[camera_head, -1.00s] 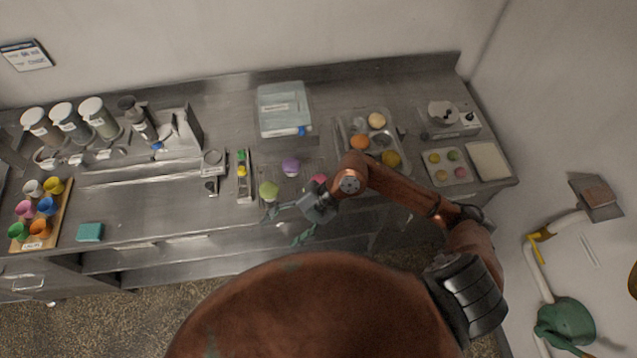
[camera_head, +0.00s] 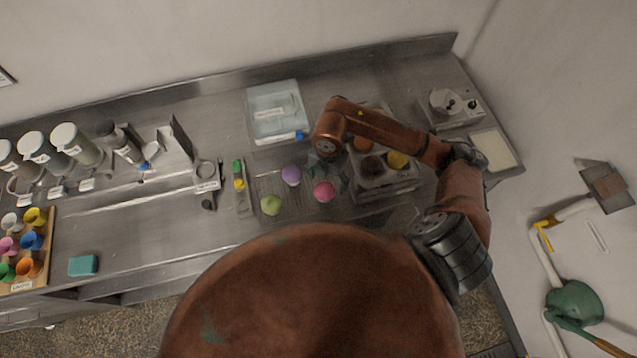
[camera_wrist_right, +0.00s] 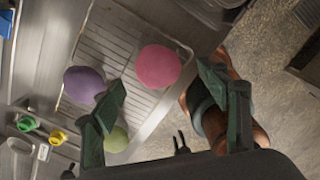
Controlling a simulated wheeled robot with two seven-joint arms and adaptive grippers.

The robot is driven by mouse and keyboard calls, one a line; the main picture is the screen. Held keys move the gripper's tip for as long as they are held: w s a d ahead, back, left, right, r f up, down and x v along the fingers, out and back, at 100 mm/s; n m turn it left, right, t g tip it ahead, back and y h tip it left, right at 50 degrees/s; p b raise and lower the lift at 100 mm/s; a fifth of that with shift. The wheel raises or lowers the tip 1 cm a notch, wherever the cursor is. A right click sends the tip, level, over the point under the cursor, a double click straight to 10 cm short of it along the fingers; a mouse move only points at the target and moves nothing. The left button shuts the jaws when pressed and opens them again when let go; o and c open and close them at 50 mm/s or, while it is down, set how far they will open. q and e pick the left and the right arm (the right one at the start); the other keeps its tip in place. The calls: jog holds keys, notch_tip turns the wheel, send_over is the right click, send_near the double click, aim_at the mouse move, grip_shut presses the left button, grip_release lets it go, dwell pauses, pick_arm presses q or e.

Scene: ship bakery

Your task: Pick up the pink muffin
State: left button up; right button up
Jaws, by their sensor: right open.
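The pink muffin (camera_head: 324,191) sits on a wire rack at the front of the counter. A purple muffin (camera_head: 291,175) is to its left and a green one (camera_head: 270,205) is at its front left. My right gripper (camera_head: 328,168) is just behind the pink muffin, partly hidden under my arm. In the right wrist view the open fingers (camera_wrist_right: 168,105) are apart and empty, with the pink muffin (camera_wrist_right: 158,66) beyond the gap between them. The purple (camera_wrist_right: 84,84) and green (camera_wrist_right: 115,139) muffins lie by the left finger. My left gripper is not in view.
A metal tray (camera_head: 385,187) with several round baked goods stands right of the rack, under my arm. A lidded clear box (camera_head: 276,112) is behind the rack. Measuring spoons (camera_head: 239,184) lie left of it. A teal block (camera_head: 83,265) is at the front left.

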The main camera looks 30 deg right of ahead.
aim_at(324, 189)
jog(key=f, duration=0.2)
jog(key=f+p, duration=0.1)
jog(key=shift+s+a+f, duration=0.1)
jog(key=shift+a+f, duration=0.15)
jog(key=shift+a, duration=0.05)
jog(key=f, duration=0.2)
jog(key=shift+w+a+f+p, duration=0.1)
jog(key=shift+w+f+p, duration=0.2)
jog(key=shift+p, duration=0.1)
jog(key=shift+s+f, duration=0.1)
jog(key=shift+f, duration=0.45)
jog(key=shift+c, duration=1.4)
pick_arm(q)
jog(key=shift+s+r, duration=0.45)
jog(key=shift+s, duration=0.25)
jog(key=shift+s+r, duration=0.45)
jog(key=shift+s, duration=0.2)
pick_arm(e)
jog(key=c, duration=0.6)
